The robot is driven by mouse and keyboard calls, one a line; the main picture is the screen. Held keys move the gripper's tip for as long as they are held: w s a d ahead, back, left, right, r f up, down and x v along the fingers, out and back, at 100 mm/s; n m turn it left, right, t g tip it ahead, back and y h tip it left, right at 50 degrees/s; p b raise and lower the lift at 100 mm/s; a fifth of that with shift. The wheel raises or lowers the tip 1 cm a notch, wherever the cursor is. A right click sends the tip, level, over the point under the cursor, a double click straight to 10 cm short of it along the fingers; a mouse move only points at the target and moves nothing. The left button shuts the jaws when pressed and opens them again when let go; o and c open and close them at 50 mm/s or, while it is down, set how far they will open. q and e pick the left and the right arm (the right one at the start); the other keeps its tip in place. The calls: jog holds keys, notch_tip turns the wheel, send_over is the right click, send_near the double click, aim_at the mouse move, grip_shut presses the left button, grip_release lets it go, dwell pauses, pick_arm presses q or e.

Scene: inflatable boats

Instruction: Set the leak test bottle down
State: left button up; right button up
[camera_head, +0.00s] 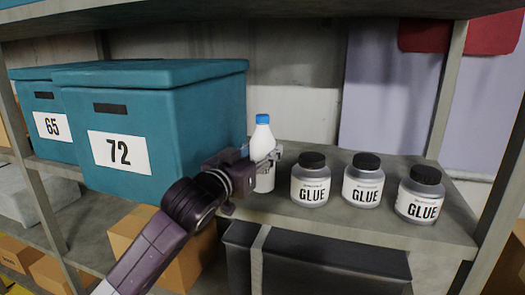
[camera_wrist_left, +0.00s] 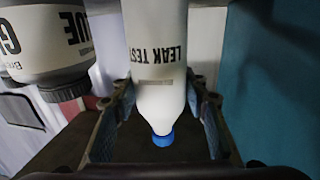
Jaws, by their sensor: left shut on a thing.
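The leak test bottle (camera_head: 264,142) is white with a blue cap and stands upright at the shelf (camera_head: 400,226), between the teal box marked 72 and the glue jars. My left gripper (camera_head: 270,160) is shut on it around its upper body. In the left wrist view the bottle (camera_wrist_left: 157,88) shows upside down with "LEAK TEST" lettering, between the two fingers (camera_wrist_left: 160,115). Its base is low near the shelf top; I cannot tell for sure whether it touches. My right gripper is not in view.
Three glue jars (camera_head: 311,180) with black lids stand in a row to the right of the bottle. The teal box marked 72 (camera_head: 190,115) is close on the left, with box 65 (camera_head: 38,100) beyond it. A shelf post (camera_head: 446,90) stands at the right.

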pick_arm(q)
jog(key=o, duration=1.6)
jog(key=shift+f, duration=0.15)
jog(key=shift+r, duration=0.25)
jog(key=shift+s+a+f, duration=0.1)
jog(key=shift+s+f, duration=0.05)
jog(key=shift+s, duration=0.05)
jog(key=shift+b+v, duration=1.7)
jog(key=shift+v, duration=4.1)
